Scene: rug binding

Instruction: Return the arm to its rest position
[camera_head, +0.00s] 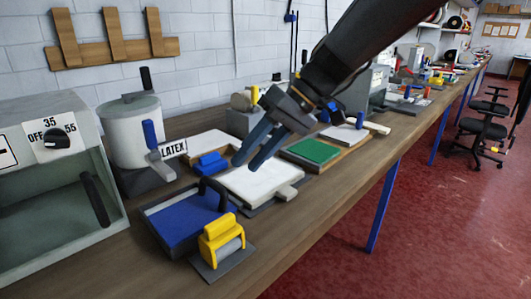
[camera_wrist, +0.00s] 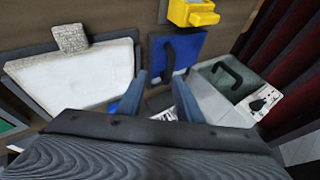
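My gripper (camera_head: 246,163) hangs above the workbench (camera_head: 345,178) in the head view, its two dark blue fingers pointing down and to the left. It is over the white board (camera_head: 262,184) and apart from it, as far as I can tell. The wrist view shows the fingers (camera_wrist: 159,80) spread with a gap and nothing held between them. My dark arm reaches in from the upper right.
A blue tray (camera_head: 172,226) with a black handle and a yellow roller (camera_head: 222,240) lie in front. A grey oven (camera_head: 60,205) and a white LATEX pot (camera_head: 130,130) stand left. A green pad (camera_head: 313,151) lies right.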

